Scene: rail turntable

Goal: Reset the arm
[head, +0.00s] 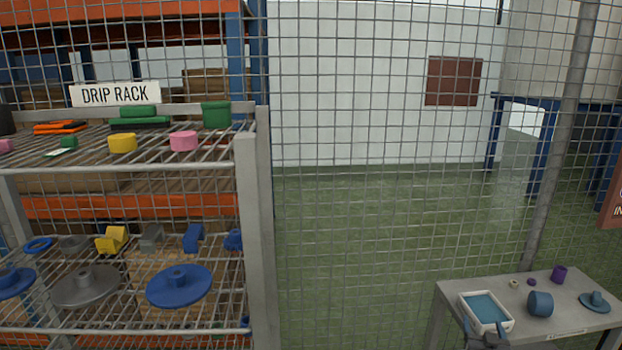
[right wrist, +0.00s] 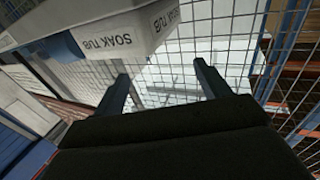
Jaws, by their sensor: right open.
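My right gripper (head: 486,330) shows at the bottom edge of the head view, in front of the small table and overlapping the near side of the white tray. In the right wrist view the right gripper (right wrist: 162,84) has its two dark fingers wide apart, with nothing between them. A pale tub (right wrist: 95,28) labelled SOAK TUB is just beyond the fingers in that view. My left gripper is not in view.
A drip rack (head: 250,190) with coloured parts on its shelves stands at left. A small grey table (head: 562,324) at lower right bears a white tray (head: 508,325) with blue inside, a blue cylinder (head: 540,304) and other small parts. Wire mesh fence (head: 380,200) stands behind.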

